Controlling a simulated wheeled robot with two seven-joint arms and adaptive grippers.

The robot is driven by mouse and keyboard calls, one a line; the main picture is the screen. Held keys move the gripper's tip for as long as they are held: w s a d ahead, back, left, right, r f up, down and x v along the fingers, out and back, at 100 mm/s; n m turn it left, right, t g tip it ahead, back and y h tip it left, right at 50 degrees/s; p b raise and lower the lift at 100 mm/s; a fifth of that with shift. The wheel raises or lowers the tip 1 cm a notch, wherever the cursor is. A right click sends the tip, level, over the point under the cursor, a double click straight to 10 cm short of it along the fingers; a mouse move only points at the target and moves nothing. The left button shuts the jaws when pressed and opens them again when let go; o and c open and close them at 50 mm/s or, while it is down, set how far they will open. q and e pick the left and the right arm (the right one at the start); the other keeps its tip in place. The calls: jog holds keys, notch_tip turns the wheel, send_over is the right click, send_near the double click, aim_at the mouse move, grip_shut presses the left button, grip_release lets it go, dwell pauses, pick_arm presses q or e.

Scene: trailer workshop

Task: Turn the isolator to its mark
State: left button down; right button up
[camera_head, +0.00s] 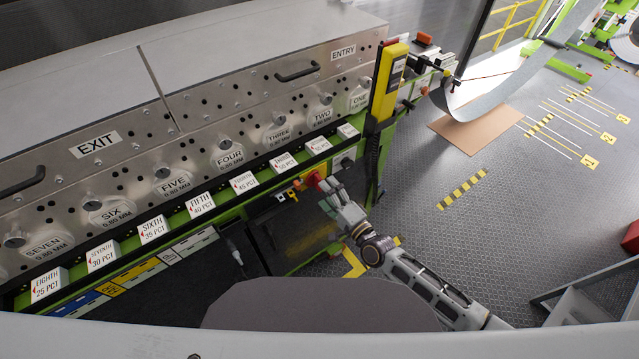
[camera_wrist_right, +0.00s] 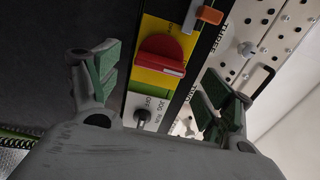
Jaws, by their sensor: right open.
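The isolator is a red rotary handle (camera_wrist_right: 162,60) on a yellow plate in the right wrist view, with a pale label strip along its lower edge. In the head view it shows as a small red patch (camera_head: 314,178) below the machine's front rail. My right gripper (camera_head: 329,187) is close in front of it. In the right wrist view its two green-padded fingers (camera_wrist_right: 158,85) are open, one on each side of the handle, with visible gaps. I cannot make out the isolator's mark. My left gripper is not in view.
A small black selector knob (camera_wrist_right: 142,116) sits on a white plate below the isolator, and an orange part (camera_wrist_right: 210,15) is above it. The long steel machine (camera_head: 230,110) with numbered plates fills the left. Open floor (camera_head: 500,230) lies to the right.

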aim_at(318, 182)
jog(key=shift+x, duration=2.25)
jog(key=c, duration=1)
